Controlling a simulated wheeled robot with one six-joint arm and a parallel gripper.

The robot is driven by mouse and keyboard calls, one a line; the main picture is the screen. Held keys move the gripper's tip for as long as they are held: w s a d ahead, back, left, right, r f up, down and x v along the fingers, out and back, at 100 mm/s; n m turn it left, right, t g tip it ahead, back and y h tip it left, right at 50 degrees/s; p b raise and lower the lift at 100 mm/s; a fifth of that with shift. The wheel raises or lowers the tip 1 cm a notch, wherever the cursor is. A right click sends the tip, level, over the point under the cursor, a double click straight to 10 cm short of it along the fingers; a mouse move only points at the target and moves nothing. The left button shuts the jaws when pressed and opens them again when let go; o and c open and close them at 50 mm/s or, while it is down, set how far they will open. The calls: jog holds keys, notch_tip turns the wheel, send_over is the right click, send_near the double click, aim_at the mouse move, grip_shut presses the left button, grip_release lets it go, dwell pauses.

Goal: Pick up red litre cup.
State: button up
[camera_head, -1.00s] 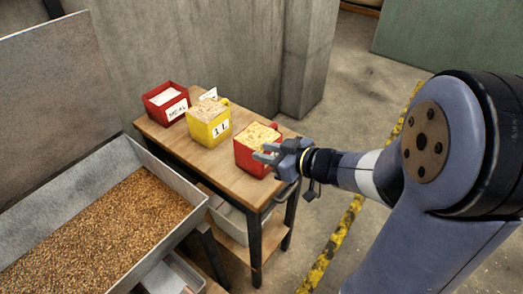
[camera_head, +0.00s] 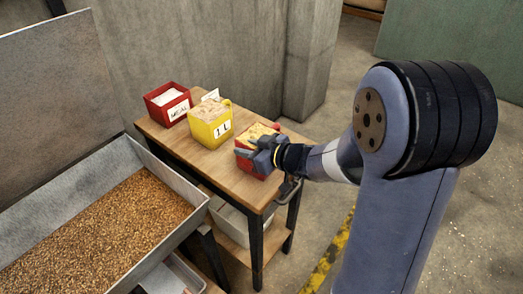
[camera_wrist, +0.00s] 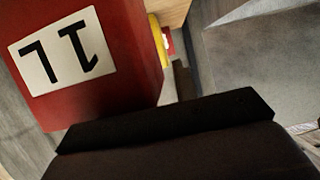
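The red litre cup (camera_head: 262,131), filled with pale grain, stands upright at the near right end of the small wooden table. Its red handle shows at its far right corner. In the wrist view the red cup (camera_wrist: 135,55) fills the upper left, its white "1L" label upside down. My gripper (camera_head: 247,147) is in front of the cup's near side and hides much of it in the head view. Its two fingers look spread apart. I cannot see whether they touch the cup. A dark part of my gripper crosses the bottom of the wrist view.
A yellow litre cup (camera_head: 211,130) stands just left of the red cup. A red box labelled "MEAL" (camera_head: 158,107) is behind it. The wooden table (camera_head: 206,160) adjoins a metal trough (camera_head: 172,174) of brown grain. A concrete wall rises behind.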

grip_shut()
dwell(1.3)
